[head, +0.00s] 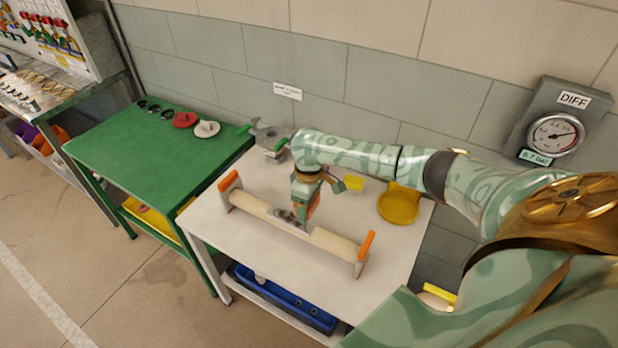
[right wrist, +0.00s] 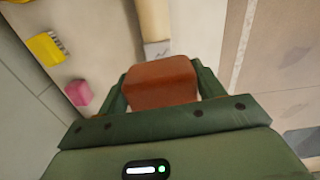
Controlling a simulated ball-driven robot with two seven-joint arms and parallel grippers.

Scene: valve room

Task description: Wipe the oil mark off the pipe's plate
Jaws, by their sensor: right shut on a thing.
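The pale pipe (head: 334,243) lies across the white table, with a grey metal plate (head: 305,232) at its middle. A dark smear shows on the plate's left part (head: 284,214) in the head view. My right gripper (head: 302,218) points down at the plate and hides part of it. In the right wrist view the gripper (right wrist: 162,88) is shut on a reddish-brown block (right wrist: 162,80). Part of the pipe (right wrist: 153,18) and a pale edge of the plate (right wrist: 157,49) show beyond the block. I cannot tell whether the block touches the plate. My left gripper is not in view.
Orange-topped supports (head: 229,181) hold the pipe's ends. A yellow dish (head: 398,205) stands at the right and a grey vise (head: 270,138) at the back. A gauge (head: 556,133) hangs on the wall.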

